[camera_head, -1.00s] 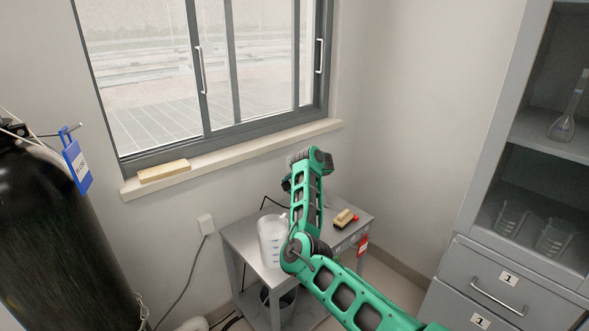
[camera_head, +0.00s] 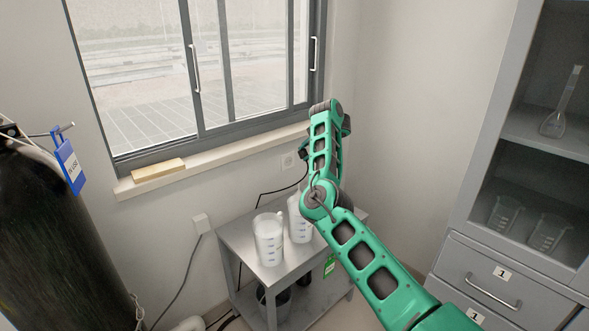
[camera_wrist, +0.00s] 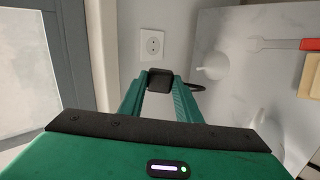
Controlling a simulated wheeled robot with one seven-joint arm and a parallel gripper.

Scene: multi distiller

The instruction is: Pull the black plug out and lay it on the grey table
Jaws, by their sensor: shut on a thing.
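My gripper (camera_wrist: 162,91) is shut on the black plug (camera_wrist: 159,79), which sits between its green fingertips in the wrist view. A black cable (camera_wrist: 195,88) runs from the plug to the right. The wall socket (camera_wrist: 152,43) is bare, and the plug is apart from it. In the head view my gripper (camera_head: 304,152) is raised above the back of the grey table (camera_head: 238,236), close to the wall by the socket (camera_head: 288,160). The cable hangs down towards the table. The arm hides part of the tabletop.
The table's front-left corner is clear.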

